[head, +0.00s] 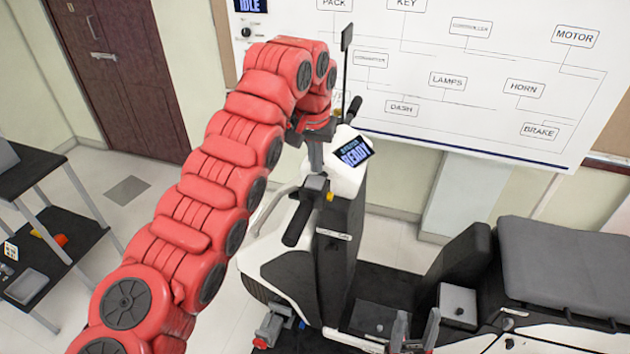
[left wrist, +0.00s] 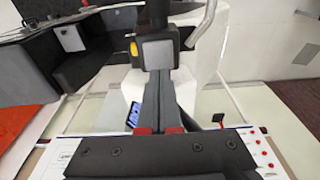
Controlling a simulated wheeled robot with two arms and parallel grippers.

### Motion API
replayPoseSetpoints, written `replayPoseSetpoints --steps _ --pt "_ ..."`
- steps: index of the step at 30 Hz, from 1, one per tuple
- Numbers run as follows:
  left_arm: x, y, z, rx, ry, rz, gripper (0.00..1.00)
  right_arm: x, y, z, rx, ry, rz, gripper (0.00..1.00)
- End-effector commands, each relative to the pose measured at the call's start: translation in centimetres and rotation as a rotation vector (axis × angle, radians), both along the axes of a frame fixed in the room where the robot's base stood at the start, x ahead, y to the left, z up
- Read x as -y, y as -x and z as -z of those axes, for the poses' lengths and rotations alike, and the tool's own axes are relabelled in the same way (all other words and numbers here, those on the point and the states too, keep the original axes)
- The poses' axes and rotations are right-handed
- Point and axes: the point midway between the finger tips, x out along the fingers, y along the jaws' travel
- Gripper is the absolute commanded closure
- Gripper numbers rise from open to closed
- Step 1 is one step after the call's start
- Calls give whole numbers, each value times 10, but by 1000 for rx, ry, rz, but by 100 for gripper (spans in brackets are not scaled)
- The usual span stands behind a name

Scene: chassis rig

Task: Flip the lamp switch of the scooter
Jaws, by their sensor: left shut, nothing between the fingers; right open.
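The white and black scooter (head: 335,240) stands upright ahead. Its dark handlebar control box (head: 316,184) sits beside the black grip (head: 297,224). A small yellow control (head: 330,197) shows on the box, and also in the left wrist view (left wrist: 133,49). I cannot tell which part is the lamp switch. My left gripper (head: 315,168) is shut and empty, pointing down with its tips close at the box. In the left wrist view its fingers reach toward the box (left wrist: 157,52); contact is unclear. My right gripper (head: 415,335) is open and empty, low by the footboard.
The scooter's display (head: 356,152) reads READY. A mirror (head: 346,38) rises on a stalk behind my left gripper. The seat (head: 565,265) is at the right. A whiteboard (head: 470,55) with labelled boxes hangs behind. A dark shelf (head: 28,172) stands at the left.

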Motion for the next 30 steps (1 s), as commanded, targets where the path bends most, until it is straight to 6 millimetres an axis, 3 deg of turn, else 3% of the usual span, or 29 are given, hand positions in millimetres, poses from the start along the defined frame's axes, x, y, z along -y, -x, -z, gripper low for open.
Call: replayPoseSetpoints --steps 30 --pt "0 0 15 0 0 0 100 0 0 13 0 0 0 50"
